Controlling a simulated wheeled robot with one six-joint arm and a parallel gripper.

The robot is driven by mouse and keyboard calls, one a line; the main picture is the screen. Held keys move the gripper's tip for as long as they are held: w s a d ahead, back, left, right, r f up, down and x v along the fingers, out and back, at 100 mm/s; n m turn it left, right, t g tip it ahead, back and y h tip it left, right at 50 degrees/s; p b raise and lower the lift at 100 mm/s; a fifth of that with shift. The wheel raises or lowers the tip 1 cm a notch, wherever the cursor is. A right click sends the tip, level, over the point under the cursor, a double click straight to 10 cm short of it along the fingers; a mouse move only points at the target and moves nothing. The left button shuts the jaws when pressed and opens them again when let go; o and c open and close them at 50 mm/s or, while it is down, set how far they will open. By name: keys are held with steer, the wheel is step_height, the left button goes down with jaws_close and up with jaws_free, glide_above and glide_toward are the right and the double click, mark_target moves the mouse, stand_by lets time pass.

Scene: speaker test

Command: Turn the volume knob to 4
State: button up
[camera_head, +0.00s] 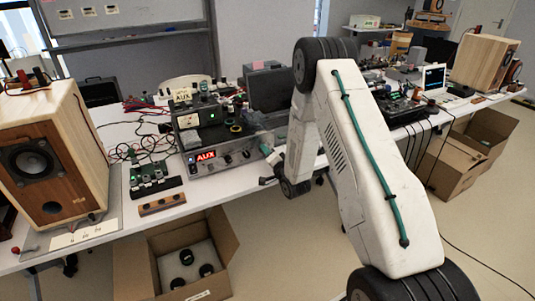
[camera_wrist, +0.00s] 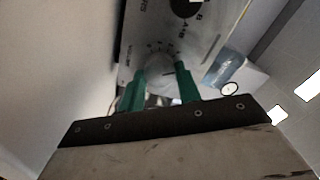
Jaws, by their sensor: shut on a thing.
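The amplifier (camera_head: 234,153) stands on the long table, with a silver front panel and a red display reading AUX (camera_head: 206,156). My gripper (camera_head: 263,149) reaches the right part of that panel from the front. In the wrist view, its two green fingers (camera_wrist: 160,71) are shut on the volume knob (camera_wrist: 160,70), one on each side. Small scale marks and the lettering VOLUME show on the panel (camera_wrist: 215,38) around the knob. The scale numbers and the knob's pointer are too small and dim to read. The knob is mostly hidden in the head view.
A dark round control (camera_wrist: 186,5) lies beyond the knob. A wooden speaker (camera_head: 50,158) stands at left, another (camera_head: 484,62) at far right. A small switch box (camera_head: 153,177) and a wooden strip (camera_head: 162,202) lie left of the amplifier. An open carton (camera_head: 225,237) sits below.

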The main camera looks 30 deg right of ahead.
steer(key=shift+m, duration=0.4)
steer(key=o, duration=1)
steer(key=shift+c, duration=0.2)
steer(key=shift+s, duration=0.15)
steer(key=s, duration=0.7)
steer(key=shift+s, duration=0.3)
